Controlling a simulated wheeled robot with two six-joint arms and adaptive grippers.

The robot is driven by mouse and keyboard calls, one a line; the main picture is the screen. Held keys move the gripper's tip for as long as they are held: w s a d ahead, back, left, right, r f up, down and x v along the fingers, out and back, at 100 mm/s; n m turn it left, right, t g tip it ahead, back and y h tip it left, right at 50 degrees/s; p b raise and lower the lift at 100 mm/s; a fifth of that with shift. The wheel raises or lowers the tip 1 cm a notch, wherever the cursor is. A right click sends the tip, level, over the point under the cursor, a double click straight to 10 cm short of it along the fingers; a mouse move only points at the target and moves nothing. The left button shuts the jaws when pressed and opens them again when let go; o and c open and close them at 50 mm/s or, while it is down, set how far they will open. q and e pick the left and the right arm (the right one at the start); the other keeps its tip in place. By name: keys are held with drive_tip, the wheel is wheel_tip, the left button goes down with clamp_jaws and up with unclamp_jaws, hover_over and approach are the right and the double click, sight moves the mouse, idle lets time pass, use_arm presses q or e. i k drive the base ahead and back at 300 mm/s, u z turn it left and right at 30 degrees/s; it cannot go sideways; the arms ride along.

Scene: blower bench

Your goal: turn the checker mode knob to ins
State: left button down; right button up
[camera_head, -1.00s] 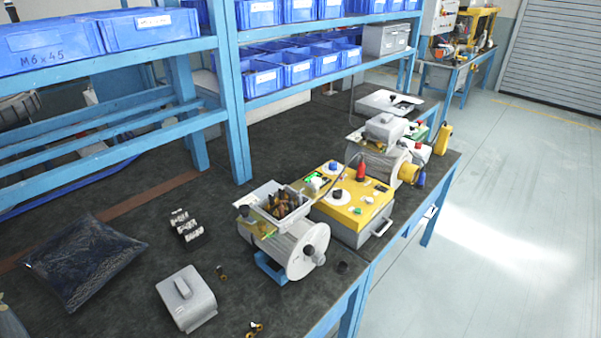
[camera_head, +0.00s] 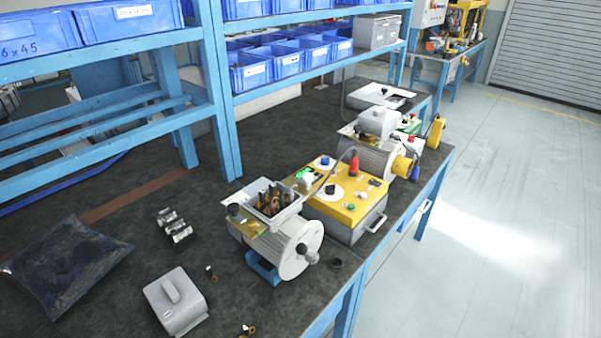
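The checker is a box with a yellow top panel (camera_head: 350,206) and grey sides, standing on the dark bench. Neither of my grippers is in view.
A grey motor with an open terminal box (camera_head: 272,203) stands left of the checker. Another motor (camera_head: 375,155) stands behind it. A grey cover (camera_head: 175,302), small metal parts (camera_head: 174,225) and a dark bag (camera_head: 65,265) lie on the bench. A blue shelf post (camera_head: 216,90) rises behind.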

sight(329, 189)
drive_tip(key=z, duration=0.2)
drive_tip(key=k, duration=0.45)
drive_tip(key=z, duration=1.5)
drive_tip(key=i, duration=0.75)
drive_tip(key=u, duration=0.9)
drive_tip(key=i, duration=0.65)
drive_tip(key=u, duration=0.5)
